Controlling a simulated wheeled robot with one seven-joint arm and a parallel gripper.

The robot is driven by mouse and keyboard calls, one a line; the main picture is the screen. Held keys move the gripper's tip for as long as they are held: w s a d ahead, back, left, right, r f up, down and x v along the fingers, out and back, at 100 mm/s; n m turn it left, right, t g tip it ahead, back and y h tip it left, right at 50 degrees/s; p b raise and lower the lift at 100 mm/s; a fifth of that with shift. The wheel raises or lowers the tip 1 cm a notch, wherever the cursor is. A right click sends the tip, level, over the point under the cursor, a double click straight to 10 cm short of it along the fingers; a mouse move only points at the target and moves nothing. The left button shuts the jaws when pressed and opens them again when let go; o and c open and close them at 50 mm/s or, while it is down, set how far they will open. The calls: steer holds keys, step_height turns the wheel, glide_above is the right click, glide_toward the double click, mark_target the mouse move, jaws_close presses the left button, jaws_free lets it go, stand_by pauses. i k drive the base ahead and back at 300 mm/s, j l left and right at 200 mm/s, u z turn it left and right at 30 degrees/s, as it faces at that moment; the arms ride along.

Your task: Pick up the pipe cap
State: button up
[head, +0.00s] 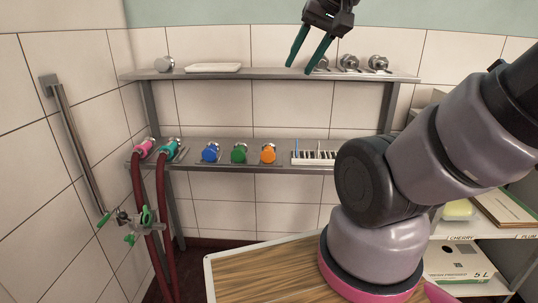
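I cannot tell for sure which item is the pipe cap. A single silver round metal piece (165,63) lies at the left end of the upper shelf. Three silver metal fittings (349,63) stand in a row at the right of that shelf; the leftmost is partly hidden behind my gripper. A blue cap-like piece (210,152), a green one (239,153) and an orange one (268,153) sit on the lower shelf. My gripper (299,69) has its two teal fingers apart with nothing between them. It points down in front of the upper shelf, left of the three fittings.
A white tray (213,67) lies on the upper shelf (265,74). A white rack (313,157) is on the lower shelf. Pink and teal hose ends (145,148) with dark red hoses, a green-handled valve (136,222) and a wall bar (78,145) are at left. A wooden-topped surface (265,272) is in front.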

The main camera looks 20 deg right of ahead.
mark_target(210, 154)
steer(key=i+j, duration=0.75)
steer(key=i, duration=0.15)
steer(key=l+z, duration=0.05)
